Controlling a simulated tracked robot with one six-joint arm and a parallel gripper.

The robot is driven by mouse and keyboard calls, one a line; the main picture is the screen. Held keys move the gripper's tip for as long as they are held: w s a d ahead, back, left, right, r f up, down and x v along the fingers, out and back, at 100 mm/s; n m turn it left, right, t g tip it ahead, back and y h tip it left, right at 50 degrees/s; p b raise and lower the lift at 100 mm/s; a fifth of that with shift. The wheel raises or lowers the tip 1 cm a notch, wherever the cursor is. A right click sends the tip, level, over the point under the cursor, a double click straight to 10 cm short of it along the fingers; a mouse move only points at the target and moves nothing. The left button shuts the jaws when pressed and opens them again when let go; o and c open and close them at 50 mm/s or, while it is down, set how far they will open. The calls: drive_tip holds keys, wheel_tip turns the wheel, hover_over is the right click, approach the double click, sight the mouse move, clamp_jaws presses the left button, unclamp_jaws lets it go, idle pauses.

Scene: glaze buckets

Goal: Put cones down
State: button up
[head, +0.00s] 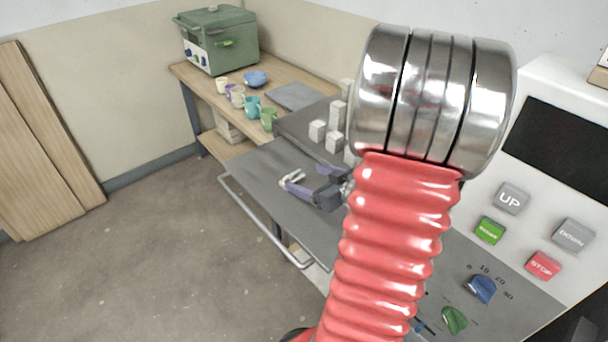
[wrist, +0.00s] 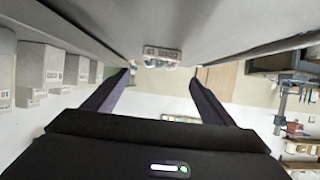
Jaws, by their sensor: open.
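The cones (wrist: 162,54), a small pale block with dark lettering, show in the wrist view against a grey surface, beyond and between my fingertips. In the head view a small white piece (head: 293,178), seemingly the same cones, is at the tips of my gripper (head: 307,179), over the grey tabletop (head: 258,163). My gripper is open, its two purple fingers apart; it also shows in the wrist view (wrist: 160,76). I cannot tell whether a finger touches the cones. My red sleeved arm hides part of the table.
Several pale blocks (head: 334,141) stand on the grey table behind my gripper; blocks with labels (wrist: 40,67) show at left in the wrist view. A wooden bench (head: 195,82) holds several cups (head: 252,106), a blue bowl (head: 256,79) and a green box (head: 217,40). A control panel (head: 510,197) is at right.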

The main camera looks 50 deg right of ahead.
drive_tip(key=shift+v, duration=1.85)
drive_tip(key=shift+w+d+r, duration=0.1)
drive_tip(key=shift+w+r, duration=0.15)
drive_tip(key=shift+w, duration=0.2)
drive_tip(key=w+a+r+g+h, duration=0.45)
drive_tip(key=w+a+r, duration=0.2)
drive_tip(key=r, duration=0.25)
drive_tip(key=s+a+g+y, duration=0.1)
drive_tip(key=s+a, duration=0.3)
drive_tip(key=a, duration=0.5)
drive_tip(key=s+a+r+g+y, duration=0.1)
drive_tip(key=s+a+y, duration=0.2)
drive_tip(key=a, duration=0.6)
drive_tip(key=s+a+n+g+y, duration=0.1)
drive_tip(key=s+a+y, duration=0.1)
drive_tip(key=s+a, duration=0.3)
drive_tip(key=a, duration=0.4)
drive_tip(key=shift+s+r, duration=0.3)
drive_tip(key=shift+r, duration=0.1)
